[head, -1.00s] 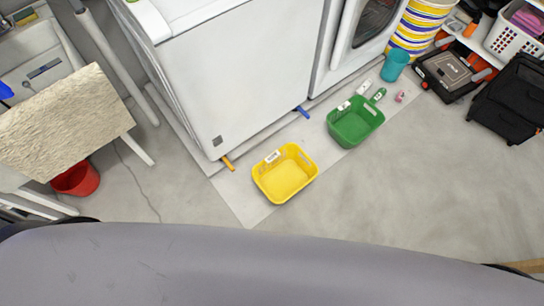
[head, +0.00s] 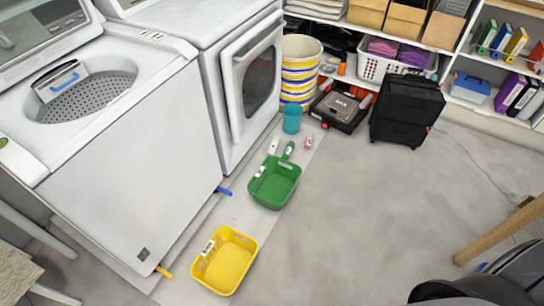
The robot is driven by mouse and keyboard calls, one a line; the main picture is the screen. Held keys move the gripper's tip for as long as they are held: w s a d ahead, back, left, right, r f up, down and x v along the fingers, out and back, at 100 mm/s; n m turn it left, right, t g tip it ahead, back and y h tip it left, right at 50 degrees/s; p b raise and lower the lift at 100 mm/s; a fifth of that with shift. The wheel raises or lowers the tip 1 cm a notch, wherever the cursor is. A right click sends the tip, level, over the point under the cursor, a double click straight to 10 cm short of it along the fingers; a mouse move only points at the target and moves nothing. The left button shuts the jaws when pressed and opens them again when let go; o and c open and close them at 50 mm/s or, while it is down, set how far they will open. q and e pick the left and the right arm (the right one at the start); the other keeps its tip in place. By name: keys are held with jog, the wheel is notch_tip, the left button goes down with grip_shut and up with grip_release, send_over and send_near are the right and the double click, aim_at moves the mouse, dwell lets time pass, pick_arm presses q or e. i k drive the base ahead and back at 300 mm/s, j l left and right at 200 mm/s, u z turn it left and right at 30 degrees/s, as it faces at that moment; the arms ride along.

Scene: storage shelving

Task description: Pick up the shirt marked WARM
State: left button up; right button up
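No shirt marked WARM can be made out in the head view. A yellow basket (head: 224,262) with a small white label sits on the floor in front of the white washer; the label is too small to read. A green basket (head: 275,184) with a white label on its side sits on the floor farther back. Both baskets look empty. Neither of my grippers is in view.
A top-loading washer (head: 130,140) with an open drum and a front-loading machine (head: 246,80) stand at left. A blue cup (head: 292,118), bottles, a striped bucket stack (head: 299,70), a toolbox (head: 340,108) and a black drawer case (head: 405,110) line the back.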

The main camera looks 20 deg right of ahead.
aim_at(290, 145)
jog(key=i+l, duration=0.15)
jog(key=l, duration=0.2)
jog(key=i+l, duration=0.1)
jog(key=l, duration=0.3)
jog(key=i+l, duration=0.15)
jog(key=l, duration=0.2)
jog(key=i+l, duration=0.15)
jog(key=l, duration=0.2)
jog(key=i+l, duration=0.1)
jog(key=l, duration=0.25)
jog(key=i+l, duration=0.15)
jog(key=l, duration=0.25)
